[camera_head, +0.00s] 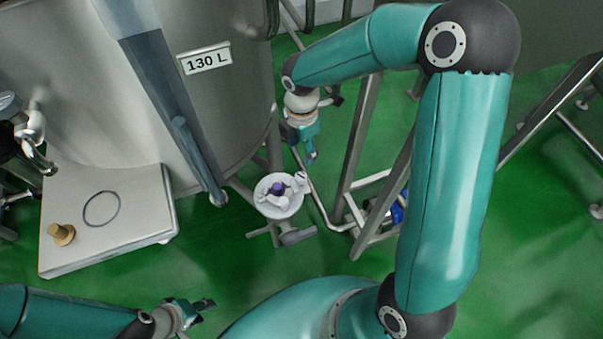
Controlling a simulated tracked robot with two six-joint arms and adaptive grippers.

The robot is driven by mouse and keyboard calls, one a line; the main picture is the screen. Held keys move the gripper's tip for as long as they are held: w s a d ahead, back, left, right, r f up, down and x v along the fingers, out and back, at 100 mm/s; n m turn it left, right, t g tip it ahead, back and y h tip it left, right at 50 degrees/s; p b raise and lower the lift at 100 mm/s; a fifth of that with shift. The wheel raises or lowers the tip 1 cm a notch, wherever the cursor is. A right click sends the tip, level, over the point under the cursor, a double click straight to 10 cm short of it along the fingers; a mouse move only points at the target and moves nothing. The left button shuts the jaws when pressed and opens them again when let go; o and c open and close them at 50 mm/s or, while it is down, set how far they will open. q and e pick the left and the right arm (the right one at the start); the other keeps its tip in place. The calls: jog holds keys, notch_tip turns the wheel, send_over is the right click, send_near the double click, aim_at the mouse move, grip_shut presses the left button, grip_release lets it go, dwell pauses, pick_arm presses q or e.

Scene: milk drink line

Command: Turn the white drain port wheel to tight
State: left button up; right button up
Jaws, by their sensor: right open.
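The white wheel (279,196) is a round white piece with a purple hub and white lobes. It sits at the foot of the tank, on grey pipework. I cannot tell from here how tight it is. My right gripper (311,153) hangs above and slightly right of the wheel in the picture, apart from it, open and empty, with its fingers pointing down. My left gripper (204,305) is at the bottom, below and left of the wheel, far from it. Its fingers are small and dark, and their opening is unclear.
A steel tank (225,110) labelled 130 L stands behind the wheel. A pale platform (130,225) with a brass knob (61,234) and a dark ring (101,208) is at left. Steel frame legs (362,130) stand right of the wheel.

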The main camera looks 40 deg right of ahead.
aim_at(301, 176)
notch_tip(301, 176, down, 12)
jog(key=shift+b, duration=0.75)
grip_shut()
